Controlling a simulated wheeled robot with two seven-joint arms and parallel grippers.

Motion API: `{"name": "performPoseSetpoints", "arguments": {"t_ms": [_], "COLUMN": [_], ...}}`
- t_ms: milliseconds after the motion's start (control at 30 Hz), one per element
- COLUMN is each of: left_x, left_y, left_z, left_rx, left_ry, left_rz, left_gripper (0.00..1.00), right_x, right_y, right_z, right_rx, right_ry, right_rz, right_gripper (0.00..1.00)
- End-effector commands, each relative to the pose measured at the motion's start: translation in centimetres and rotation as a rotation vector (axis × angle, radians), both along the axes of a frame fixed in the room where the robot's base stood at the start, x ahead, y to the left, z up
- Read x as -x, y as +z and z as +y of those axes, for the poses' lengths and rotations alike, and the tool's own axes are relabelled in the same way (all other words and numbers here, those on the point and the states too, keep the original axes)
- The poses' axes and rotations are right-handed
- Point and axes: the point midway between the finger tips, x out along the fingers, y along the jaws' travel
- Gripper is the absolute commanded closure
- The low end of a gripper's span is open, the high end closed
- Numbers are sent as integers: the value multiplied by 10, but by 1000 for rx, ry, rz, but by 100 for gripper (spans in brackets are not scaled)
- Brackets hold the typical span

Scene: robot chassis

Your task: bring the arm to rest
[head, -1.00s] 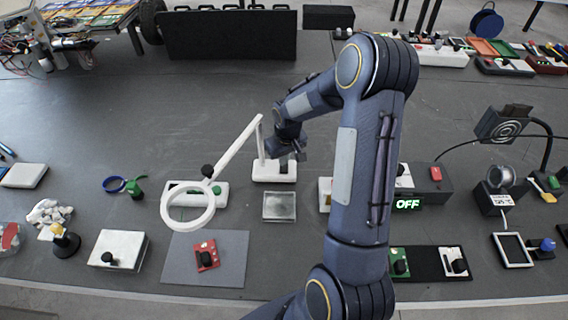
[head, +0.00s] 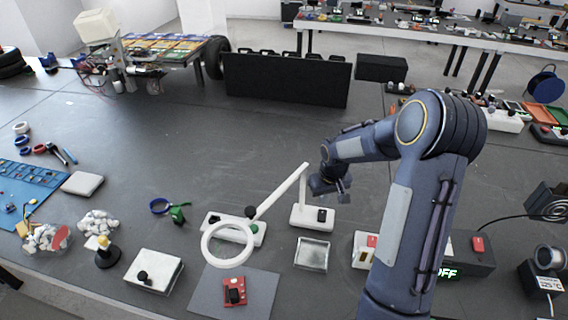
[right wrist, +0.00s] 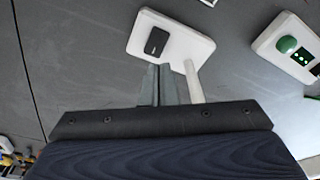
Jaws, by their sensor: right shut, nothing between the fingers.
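My right arm rises from the lower right of the head view and bends over to the left. Its gripper (head: 343,194) hangs above the table near the white magnifier stand's base (head: 312,218). In the right wrist view the shut, empty fingers (right wrist: 160,85) point at that white base (right wrist: 180,42) with its black switch. The magnifier's white pole passes close to the right of the fingers. I cannot tell whether anything touches. My left gripper is in neither view.
The white magnifier ring (head: 205,245) stands to the left over a grey mat (head: 258,295) with a red board (head: 234,291). A clear square dish (head: 312,255) lies in front of the base. A box with an OFF display (head: 462,262) stands right. The table behind the gripper is clear.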

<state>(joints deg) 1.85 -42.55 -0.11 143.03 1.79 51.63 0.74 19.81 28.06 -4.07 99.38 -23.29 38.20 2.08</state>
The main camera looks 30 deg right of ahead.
Motion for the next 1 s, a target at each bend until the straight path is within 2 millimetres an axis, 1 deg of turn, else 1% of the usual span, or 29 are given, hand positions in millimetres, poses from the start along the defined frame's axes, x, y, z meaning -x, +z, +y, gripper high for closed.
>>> {"name": "performPoseSetpoints", "arguments": {"t_ms": [133, 200, 267, 367, 400, 467, 500, 567, 600, 667, 700, 800, 900, 1000], "left_x": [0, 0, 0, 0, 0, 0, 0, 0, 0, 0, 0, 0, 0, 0], "left_y": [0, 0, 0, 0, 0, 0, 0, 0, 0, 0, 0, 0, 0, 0], "left_z": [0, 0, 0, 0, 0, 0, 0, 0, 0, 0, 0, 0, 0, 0], "left_rx": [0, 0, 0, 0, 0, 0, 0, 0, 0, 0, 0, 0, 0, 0], "left_ry": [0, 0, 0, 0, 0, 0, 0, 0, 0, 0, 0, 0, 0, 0], "left_rz": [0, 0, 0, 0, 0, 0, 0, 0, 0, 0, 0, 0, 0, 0], "left_gripper": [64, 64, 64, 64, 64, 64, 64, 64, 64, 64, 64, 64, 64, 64], "right_x": [0, 2, 6, 21, 30, 48, 62, 83, 98, 121, 136, 172, 200, 219], "right_y": [0, 6, 19, 53, 70, 95, 109, 128, 139, 152, 158, 168, 169, 167], "right_z": [0, 3, 8, 24, 33, 50, 61, 79, 90, 107, 119, 144, 164, 178], "right_rx": [0, -4, -11, -36, -50, -77, -96, -127, -148, -179, -200, -251, -294, -324], "right_ry": [0, -1, -4, -10, -13, -15, -14, -12, -8, -2, 3, 20, 37, 50], "right_rz": [0, -7, -21, -61, -81, -114, -135, -167, -188, -219, -239, -285, -319, -341], "right_gripper": [100, 100, 100, 100, 100, 100, 100, 100, 100, 100, 100, 100, 100, 100]}}
